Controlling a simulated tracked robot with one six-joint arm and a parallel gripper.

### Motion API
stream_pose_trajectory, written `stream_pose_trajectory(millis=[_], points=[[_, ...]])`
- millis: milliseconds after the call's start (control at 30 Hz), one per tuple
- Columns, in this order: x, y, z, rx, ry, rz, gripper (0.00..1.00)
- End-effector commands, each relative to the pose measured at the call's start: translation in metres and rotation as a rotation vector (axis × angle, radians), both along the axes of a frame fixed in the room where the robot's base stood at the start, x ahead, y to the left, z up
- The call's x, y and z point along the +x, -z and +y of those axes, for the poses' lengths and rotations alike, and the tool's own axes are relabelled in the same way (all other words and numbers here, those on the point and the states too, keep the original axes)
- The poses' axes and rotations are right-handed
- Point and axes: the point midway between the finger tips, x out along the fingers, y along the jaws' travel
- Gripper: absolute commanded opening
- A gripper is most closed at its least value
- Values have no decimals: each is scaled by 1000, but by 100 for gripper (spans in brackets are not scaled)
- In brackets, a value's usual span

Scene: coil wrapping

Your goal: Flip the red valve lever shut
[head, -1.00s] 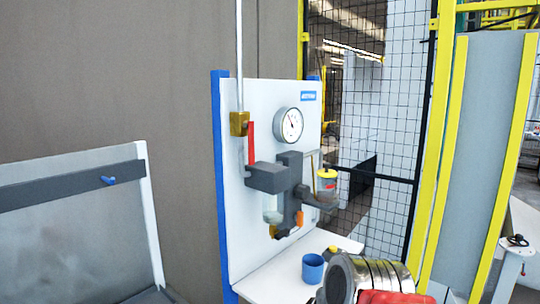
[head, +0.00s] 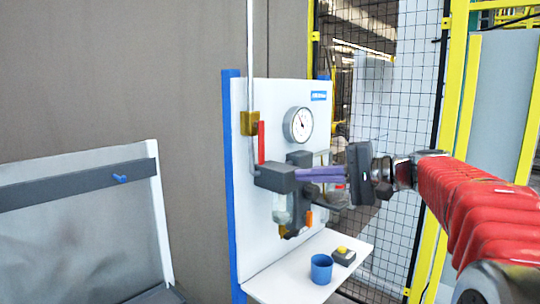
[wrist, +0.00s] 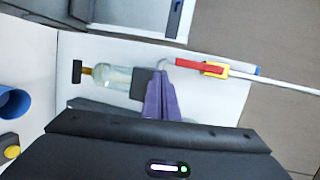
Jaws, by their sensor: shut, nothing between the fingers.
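The red valve lever (head: 261,142) hangs straight down along the pipe, beside the brass valve body (head: 250,123) on the white panel. In the wrist view the lever (wrist: 193,66) lies beyond and to the right of the fingertips, next to the yellow valve body (wrist: 215,69). My gripper (head: 300,174) has purple fingers, shut and empty. They reach left across the front of the panel, below and to the right of the lever, by the dark grey block (head: 275,177). In the wrist view my fingers (wrist: 158,78) show apart from the lever.
A round gauge (head: 298,124) sits above the fingers. A clear bowl (head: 282,208) hangs below the grey block. A blue cup (head: 321,268) and a yellow-button box (head: 343,256) stand on the white shelf (head: 290,275). A mesh fence (head: 415,120) stands behind on the right.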

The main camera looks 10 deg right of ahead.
Motion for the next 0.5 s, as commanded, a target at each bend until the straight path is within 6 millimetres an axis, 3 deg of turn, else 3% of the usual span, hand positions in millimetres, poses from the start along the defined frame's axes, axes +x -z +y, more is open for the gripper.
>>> stream_pose_trajectory(millis=[33, 200, 500], points=[[8, -9, -16, 39, 10, -26, 0], [20, -32, -46, 124, 19, -97, 0], [21, -38, -51, 141, 20, -112, 0]])
